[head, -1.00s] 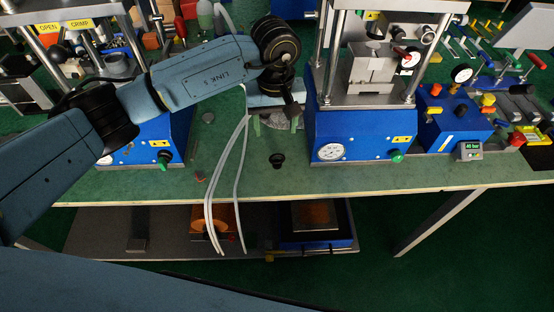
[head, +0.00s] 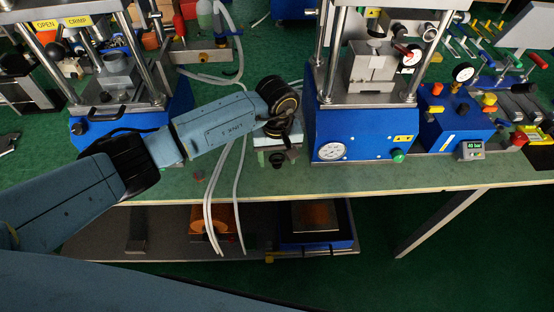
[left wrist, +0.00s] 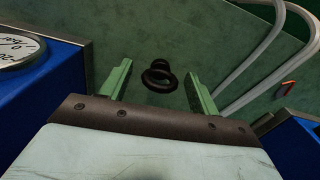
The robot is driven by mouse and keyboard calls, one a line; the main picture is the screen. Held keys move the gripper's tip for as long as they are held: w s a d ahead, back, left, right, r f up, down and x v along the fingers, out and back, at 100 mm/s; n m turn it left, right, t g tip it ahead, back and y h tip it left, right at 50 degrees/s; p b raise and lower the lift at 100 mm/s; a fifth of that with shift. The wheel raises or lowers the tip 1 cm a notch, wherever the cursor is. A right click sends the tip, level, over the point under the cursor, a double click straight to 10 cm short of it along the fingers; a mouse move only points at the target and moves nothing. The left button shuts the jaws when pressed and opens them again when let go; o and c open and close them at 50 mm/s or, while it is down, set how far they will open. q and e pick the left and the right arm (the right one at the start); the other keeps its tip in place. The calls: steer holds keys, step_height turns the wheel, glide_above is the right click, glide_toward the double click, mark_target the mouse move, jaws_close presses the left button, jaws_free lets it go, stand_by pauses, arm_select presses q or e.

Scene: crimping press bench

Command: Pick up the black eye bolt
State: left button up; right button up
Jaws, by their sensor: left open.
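The black eye bolt (left wrist: 160,76) is on the green bench top, and its ring shows in the left wrist view. In the head view a dark part of it (head: 277,160) shows just below my left gripper, which hides the rest. My left gripper (left wrist: 158,70) is open. Its two green fingers stand one on each side of the eye bolt in the left wrist view, with a gap on both sides. I cannot tell how far above the bolt the fingertips are. My right gripper is not in view.
A blue press (head: 361,134) with a gauge (head: 331,151) stands close to the right of my left gripper. Another blue press (head: 105,118) stands at the left. White hoses (head: 212,185) hang over the bench's front edge near the bolt. A shelf lies below.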

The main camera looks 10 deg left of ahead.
arm_select(q)
steer(key=shift+c, duration=0.2)
steer(key=c, duration=1)
steer(key=shift+r, duration=0.1)
steer(key=shift+c, duration=0.2)
